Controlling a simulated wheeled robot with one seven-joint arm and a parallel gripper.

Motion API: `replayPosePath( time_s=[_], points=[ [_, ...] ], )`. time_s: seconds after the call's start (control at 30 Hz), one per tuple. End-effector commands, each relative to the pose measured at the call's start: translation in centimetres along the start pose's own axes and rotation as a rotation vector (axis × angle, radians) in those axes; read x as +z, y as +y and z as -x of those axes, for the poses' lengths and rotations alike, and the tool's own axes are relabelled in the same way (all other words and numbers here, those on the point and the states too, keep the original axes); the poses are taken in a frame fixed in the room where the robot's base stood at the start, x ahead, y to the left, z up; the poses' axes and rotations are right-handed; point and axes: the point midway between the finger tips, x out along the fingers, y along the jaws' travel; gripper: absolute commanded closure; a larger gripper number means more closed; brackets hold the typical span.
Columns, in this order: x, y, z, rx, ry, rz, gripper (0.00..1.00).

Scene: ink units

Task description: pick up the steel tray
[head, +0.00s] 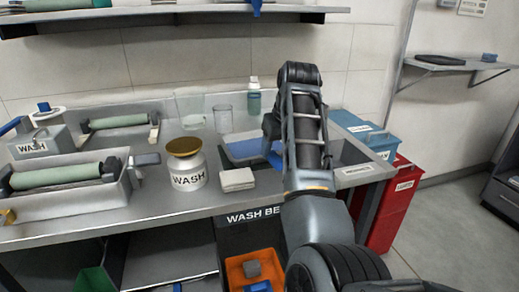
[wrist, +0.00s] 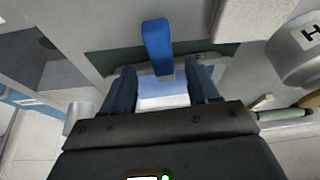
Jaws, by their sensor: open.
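A shallow grey-rimmed tray with a blue inside, apparently the steel tray (head: 232,138), lies on the bench left of my arm in the head view. My arm hides its right part. My gripper (wrist: 162,84) is open in the wrist view, its two dark blue fingers apart. A pale bluish surface (wrist: 165,92), probably part of the tray, shows between and beyond them. A bright blue upright piece (wrist: 157,45) stands just past the fingertips; I cannot tell what it belongs to. Contact with the tray cannot be told.
A WASH jar (head: 187,168) and a folded cloth (head: 237,180) stand in front and left. A glass (head: 223,118) and a bottle (head: 254,98) stand behind. Roller trays (head: 75,200) fill the left. A shelf (head: 170,14) overhangs the back. Blue (head: 375,140) and red (head: 400,205) bins stand right.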

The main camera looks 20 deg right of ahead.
Motion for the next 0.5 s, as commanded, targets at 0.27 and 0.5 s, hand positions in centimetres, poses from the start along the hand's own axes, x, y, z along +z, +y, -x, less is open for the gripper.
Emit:
replayPosePath(
  time_s=[0.27, 0.5],
  points=[
    [-0.3, -0.4, -3.5, -0.001, -0.003, 0.0, 0.4],
    [-0.2, -0.4, -5.5, 0.0, 0.0, 0.0, 0.4]
  ],
)
